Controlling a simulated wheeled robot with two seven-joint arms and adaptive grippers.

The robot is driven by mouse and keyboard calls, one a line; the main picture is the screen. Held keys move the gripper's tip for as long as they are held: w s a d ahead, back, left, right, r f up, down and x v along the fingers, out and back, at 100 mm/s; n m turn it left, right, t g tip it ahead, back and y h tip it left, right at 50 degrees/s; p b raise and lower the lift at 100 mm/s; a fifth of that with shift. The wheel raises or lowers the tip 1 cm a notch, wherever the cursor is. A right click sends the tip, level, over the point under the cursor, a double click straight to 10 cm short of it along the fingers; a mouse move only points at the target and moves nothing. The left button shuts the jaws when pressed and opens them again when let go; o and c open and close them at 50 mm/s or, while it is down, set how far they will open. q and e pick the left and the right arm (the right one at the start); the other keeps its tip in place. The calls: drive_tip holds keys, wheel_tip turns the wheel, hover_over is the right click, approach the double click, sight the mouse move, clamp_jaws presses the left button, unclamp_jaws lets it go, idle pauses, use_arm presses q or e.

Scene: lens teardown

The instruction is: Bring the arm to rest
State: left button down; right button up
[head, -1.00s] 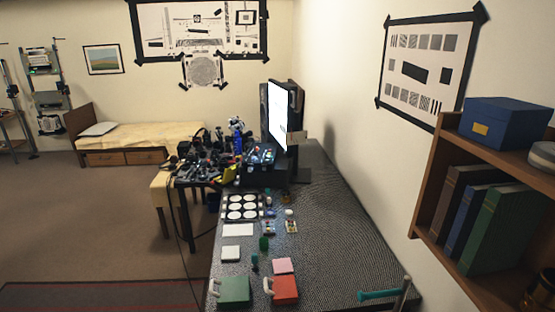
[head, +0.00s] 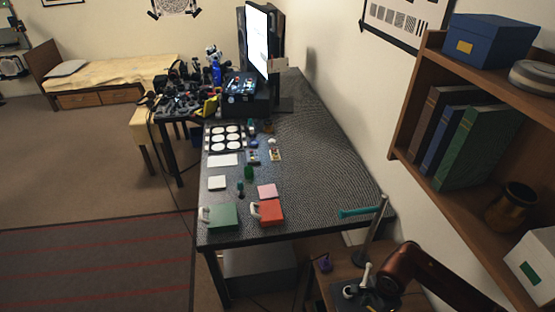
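Neither of my grippers can be made out in the head view, and no arm comes in from the left. My grippers' hold and opening are out of sight. The long dark textured table (head: 325,165) stands ahead of me. On its near end lie a green box (head: 223,217) and a red box (head: 270,212), each with a pale handle-like part at its left. A pink square (head: 267,191) and white squares lie behind them.
A teal-handled tool (head: 357,212) is at the table's near right corner. A brown shelf (head: 415,115) with books juts out at right. A copper-brown curved thing (head: 405,268), unclear in kind, fills the lower right beside a low wooden surface (head: 332,280). Floor at left is open.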

wheel_tip(320, 180, down, 10)
wheel_tip(320, 180, up, 3)
drive_tip(key=shift+w+p, duration=0.15)
drive_tip(key=shift+p, duration=1.05)
drive_tip(key=shift+r+p, duration=0.4)
drive_tip(key=shift+r, duration=0.1)
drive_tip(key=shift+f, duration=0.2)
